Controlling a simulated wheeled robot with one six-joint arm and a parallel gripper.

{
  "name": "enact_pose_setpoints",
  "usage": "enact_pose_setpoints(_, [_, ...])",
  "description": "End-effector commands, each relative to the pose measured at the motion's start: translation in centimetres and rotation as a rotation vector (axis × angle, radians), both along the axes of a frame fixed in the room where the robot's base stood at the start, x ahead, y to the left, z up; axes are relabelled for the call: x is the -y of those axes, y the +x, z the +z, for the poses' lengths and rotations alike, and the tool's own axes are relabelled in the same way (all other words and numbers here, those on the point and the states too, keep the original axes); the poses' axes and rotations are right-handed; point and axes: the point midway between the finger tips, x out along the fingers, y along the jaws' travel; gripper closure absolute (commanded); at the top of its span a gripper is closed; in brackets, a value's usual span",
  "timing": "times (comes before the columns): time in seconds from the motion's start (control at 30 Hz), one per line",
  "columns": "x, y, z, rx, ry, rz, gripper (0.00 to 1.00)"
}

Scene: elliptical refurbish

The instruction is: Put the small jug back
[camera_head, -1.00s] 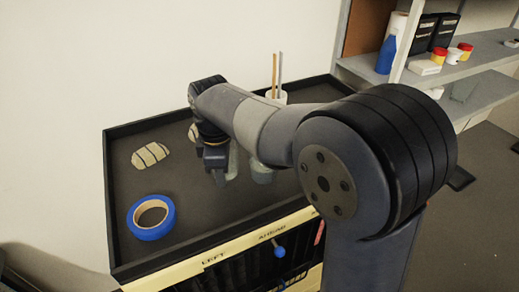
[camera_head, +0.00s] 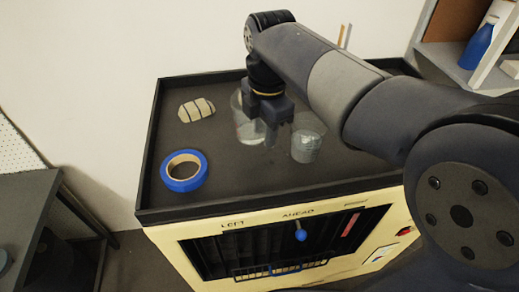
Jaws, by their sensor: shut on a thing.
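My gripper (camera_head: 270,138) points down over the black-rimmed cart top (camera_head: 225,182) and is shut on the small jug, though the hold itself is mostly hidden. Two see-through vessels stand close to it. A taller clear one (camera_head: 241,122) is on its left, partly covered by my gripper. A shorter greyish one (camera_head: 307,143) is on its right. I cannot tell from the picture which of these is the small jug between my fingers, or whether it touches the cart top.
A blue tape roll (camera_head: 184,171) and a striped stone-like piece (camera_head: 196,110) lie on the left of the cart top. Thin sticks (camera_head: 344,36) rise behind my arm. A shelf with a blue bottle (camera_head: 480,45) is at the right.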

Motion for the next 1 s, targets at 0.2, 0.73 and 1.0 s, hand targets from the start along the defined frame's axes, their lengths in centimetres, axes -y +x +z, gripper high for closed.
enact_pose_setpoints(0.2, [0.0,0.0,-2.7,-0.001,-0.001,-0.002,1.0])
enact_pose_setpoints(0.73, [0.0,0.0,-6.5,0.001,0.0,-0.002,1.0])
enact_pose_setpoints(1.0, [0.0,0.0,-6.8,0.001,0.001,-0.002,0.61])
